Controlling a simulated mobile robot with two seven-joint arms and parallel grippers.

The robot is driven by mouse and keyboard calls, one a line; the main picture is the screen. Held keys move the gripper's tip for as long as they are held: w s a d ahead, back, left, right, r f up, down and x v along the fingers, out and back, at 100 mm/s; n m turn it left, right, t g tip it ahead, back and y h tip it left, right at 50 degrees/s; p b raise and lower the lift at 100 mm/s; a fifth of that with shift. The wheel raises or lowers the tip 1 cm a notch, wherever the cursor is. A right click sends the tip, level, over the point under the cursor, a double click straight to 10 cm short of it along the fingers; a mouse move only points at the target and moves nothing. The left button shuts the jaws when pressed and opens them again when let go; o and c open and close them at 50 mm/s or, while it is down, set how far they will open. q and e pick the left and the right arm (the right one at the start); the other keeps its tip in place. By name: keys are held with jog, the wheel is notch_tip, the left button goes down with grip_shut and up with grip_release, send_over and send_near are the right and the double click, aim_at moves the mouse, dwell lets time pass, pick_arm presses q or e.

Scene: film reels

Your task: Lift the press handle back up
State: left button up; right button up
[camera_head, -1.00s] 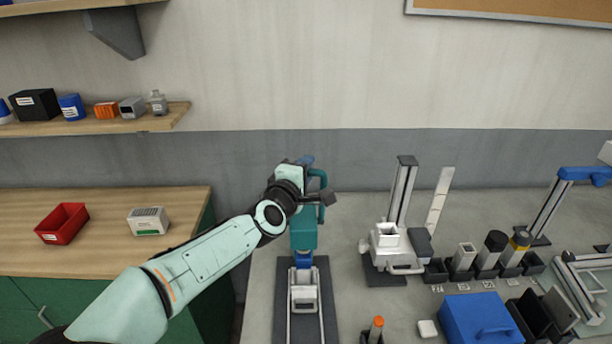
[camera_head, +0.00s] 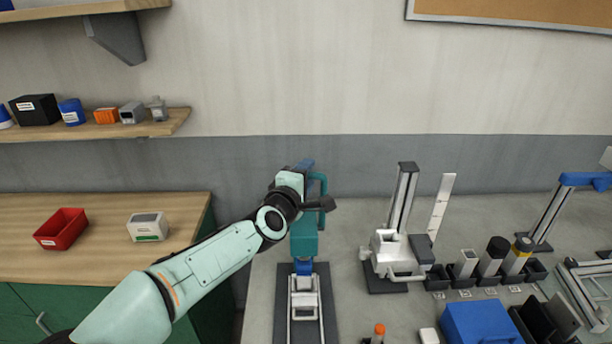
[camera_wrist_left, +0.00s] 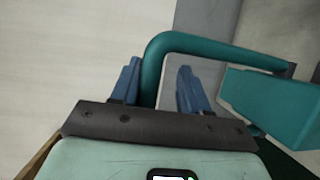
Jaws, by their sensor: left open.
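The press (camera_head: 304,236) is a teal upright block above a long dark base on the bench. Its teal bent handle (camera_head: 320,180) shows at the upper right of the block. In the left wrist view the handle (camera_wrist_left: 225,48) is a rounded bar that bends over and joins a teal block at right. My left gripper (camera_head: 306,165) is at the top of the press, partly hidden by its own wrist. In the wrist view its blue fingers (camera_wrist_left: 157,85) are open, with the lower part of the bar between them. Contact cannot be told. My right gripper is not in view.
A white device with a post (camera_head: 390,250), several dark holders with cylinders (camera_head: 490,275) and a blue box (camera_head: 481,322) stand to the right. A wooden counter with a red bin (camera_head: 61,229) is at left. The grey wall (camera_head: 400,155) is close behind.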

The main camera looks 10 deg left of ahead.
pick_arm(q)
jog(key=shift+r, duration=0.15)
jog(key=s+a+r, duration=0.1)
jog(key=s, duration=1.2)
jog(key=shift+s+a, duration=0.15)
jog(key=shift+a, duration=0.15)
